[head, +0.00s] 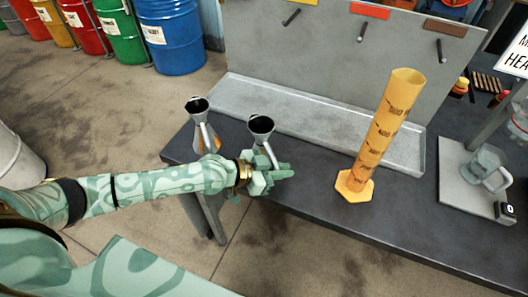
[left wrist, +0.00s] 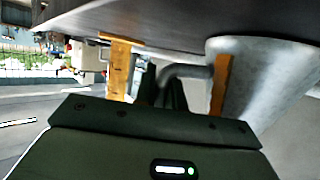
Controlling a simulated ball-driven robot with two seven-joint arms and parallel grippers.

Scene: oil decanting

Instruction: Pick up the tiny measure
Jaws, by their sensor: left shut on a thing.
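Two grey metal cone-shaped measures with dark open mouths stand at the left end of the dark workbench. The farther measure (head: 197,106) is behind my forearm, its lower part partly hidden. The nearer measure (head: 261,126) is upright, and its lower body is hidden behind my left gripper (head: 277,175). My left gripper's dark fingers (left wrist: 172,95) are shut at that handle. My right gripper is out of view.
A tall orange graduated cylinder (head: 382,130) stands on the workbench (head: 310,185) right of the gripper. A metal tray (head: 325,125) runs along the back panel. A clear jug (head: 485,168) sits on a scale at the right. Coloured drums stand behind on the floor.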

